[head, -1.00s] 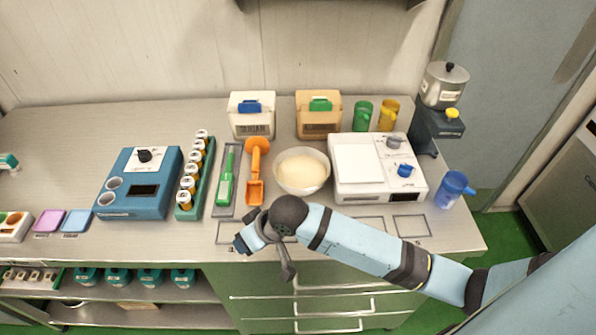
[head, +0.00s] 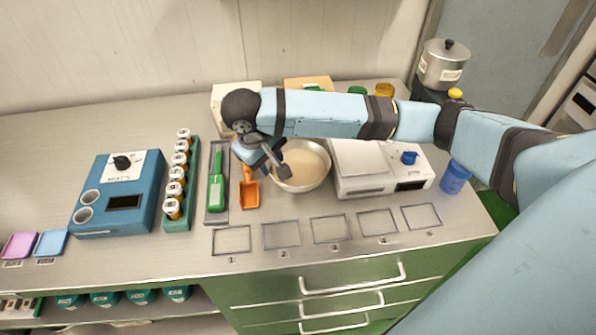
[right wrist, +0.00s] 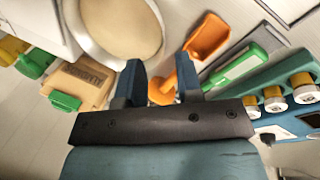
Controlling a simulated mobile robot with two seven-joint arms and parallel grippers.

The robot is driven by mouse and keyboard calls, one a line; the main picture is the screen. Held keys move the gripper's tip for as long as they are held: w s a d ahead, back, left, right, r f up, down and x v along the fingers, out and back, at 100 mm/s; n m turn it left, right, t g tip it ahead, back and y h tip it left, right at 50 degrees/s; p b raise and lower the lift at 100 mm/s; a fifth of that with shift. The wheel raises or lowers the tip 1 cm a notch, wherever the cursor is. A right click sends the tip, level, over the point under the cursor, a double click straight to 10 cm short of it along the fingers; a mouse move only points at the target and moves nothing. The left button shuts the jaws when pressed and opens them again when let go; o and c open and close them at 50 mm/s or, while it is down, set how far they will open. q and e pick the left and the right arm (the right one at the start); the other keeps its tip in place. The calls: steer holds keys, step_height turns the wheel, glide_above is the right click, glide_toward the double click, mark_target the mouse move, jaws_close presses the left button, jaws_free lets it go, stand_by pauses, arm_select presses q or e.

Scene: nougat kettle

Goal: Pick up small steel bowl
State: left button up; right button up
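The small steel bowl (head: 314,186) stands on the counter with a pale cream substance in it. My right gripper (head: 268,166) hangs over the bowl's left side and the orange scoop (head: 250,193), hiding part of both. There the bowl (right wrist: 84,48) is at the upper left, beyond the left finger, and the scoop (right wrist: 208,36) is behind and right of the fingers. Whether a finger touches the bowl I cannot tell. My left gripper is not in view.
A white device (head: 362,170) stands close right of the bowl. A green spatula (head: 217,185) on a grey tray and a green rack of jars (head: 176,222) are to the left. White and tan boxes (head: 309,83) stand behind. Marked squares (head: 281,235) in front are empty.

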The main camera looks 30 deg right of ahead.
mark_target(276, 179)
steer(key=x, duration=0.9)
steer(key=shift+w+f, duration=0.1)
steer(key=shift+w, duration=0.3)
steer(key=shift+c, duration=0.3)
jaws_close()
stand_by(0.7)
